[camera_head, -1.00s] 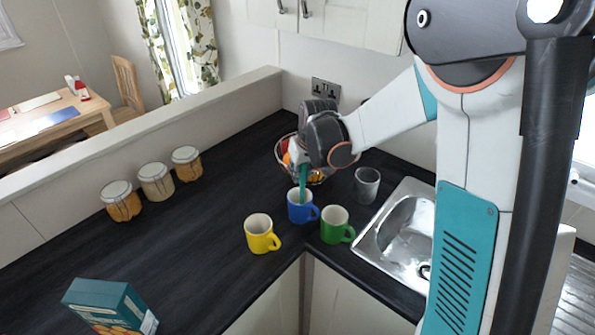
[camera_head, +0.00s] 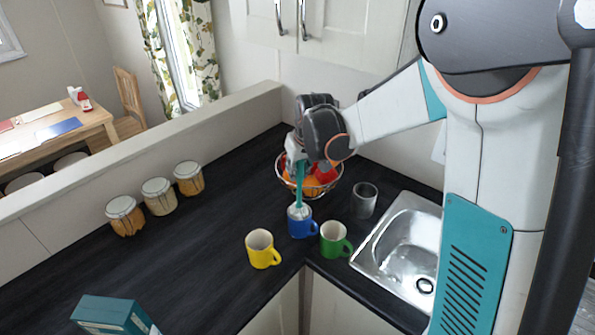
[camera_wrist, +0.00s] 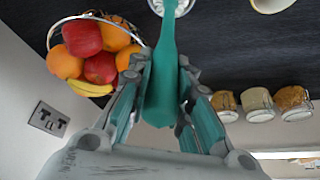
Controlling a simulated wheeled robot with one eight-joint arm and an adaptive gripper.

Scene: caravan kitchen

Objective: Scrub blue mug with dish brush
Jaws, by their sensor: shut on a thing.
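The blue mug (camera_head: 303,229) stands upright on the dark worktop, between the yellow mug and the green mug. My gripper (camera_head: 297,158) is above it, shut on the teal handle of the dish brush (camera_head: 299,184). The brush hangs nearly upright, with its pale head at the mug's mouth. I cannot tell how much of the head is inside the mug. In the wrist view the brush handle (camera_wrist: 162,80) lies between the fingers, and its pale head is cut off by the top edge.
A yellow mug (camera_head: 262,250) and a green mug (camera_head: 334,239) stand close by. Several jars (camera_head: 158,196) stand left; a teal box (camera_head: 108,315) is at the front.

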